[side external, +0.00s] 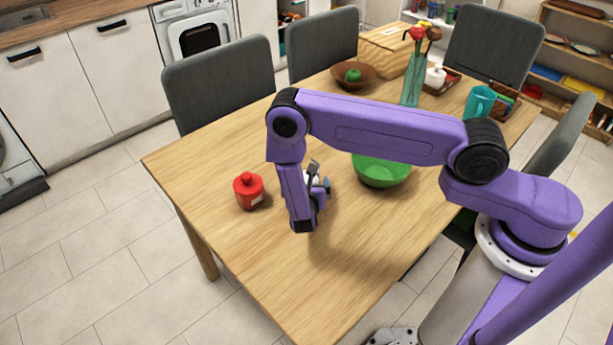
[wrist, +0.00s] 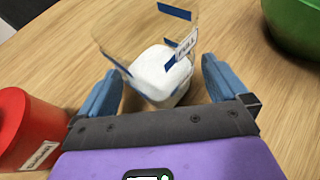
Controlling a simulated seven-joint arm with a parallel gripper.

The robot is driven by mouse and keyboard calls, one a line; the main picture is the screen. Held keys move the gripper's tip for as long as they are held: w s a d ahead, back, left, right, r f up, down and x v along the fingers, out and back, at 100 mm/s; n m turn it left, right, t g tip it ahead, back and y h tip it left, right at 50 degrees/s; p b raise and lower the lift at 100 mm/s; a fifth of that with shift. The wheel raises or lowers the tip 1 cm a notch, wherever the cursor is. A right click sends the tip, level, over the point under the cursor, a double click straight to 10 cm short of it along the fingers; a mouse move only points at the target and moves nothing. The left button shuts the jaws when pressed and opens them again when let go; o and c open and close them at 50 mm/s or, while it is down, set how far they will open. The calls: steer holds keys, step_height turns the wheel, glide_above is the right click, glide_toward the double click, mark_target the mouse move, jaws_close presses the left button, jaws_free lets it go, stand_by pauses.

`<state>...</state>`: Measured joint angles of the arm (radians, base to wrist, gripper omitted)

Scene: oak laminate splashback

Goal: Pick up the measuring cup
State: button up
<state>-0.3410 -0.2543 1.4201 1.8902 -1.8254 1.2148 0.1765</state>
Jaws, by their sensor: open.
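The measuring cup (wrist: 122,48) is clear, with blue marks and a small printed label, and shows ahead of my gripper in the wrist view. A rounded white block (wrist: 160,72) shows through or inside its clear wall. My gripper (wrist: 161,78) is open, with one blue finger on each side of the white block and lower cup. I cannot tell whether either finger touches the cup. In the side external view my gripper (side external: 318,183) is low over the table, and my arm hides most of the cup.
A red lidded jar (side external: 248,192) stands left of my gripper, a green bowl (side external: 383,173) to the right; both are close. A brown bowl (side external: 353,76), glass vase (side external: 412,82) and teal mug (side external: 479,103) stand farther back. The table's (side external: 345,290) front is clear.

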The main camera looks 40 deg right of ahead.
steer(key=shift+w+d+f, duration=0.15)
steer(key=shift+w+d, duration=0.15)
steer(key=shift+w, duration=0.05)
steer(key=c, duration=1.1)
steer(key=shift+r, duration=0.7)
steer(key=shift+s+d+r, duration=0.3)
steer(key=shift+s+r, duration=1.65)
steer(key=shift+s, duration=0.35)
steer(key=shift+s+d+r, duration=0.25)
steer(key=shift+s+r, duration=1.65)
steer(key=shift+s, duration=0.35)
steer(key=shift+s+d+r, duration=0.3)
steer(key=shift+s+r, duration=1.65)
steer(key=shift+s, duration=0.35)
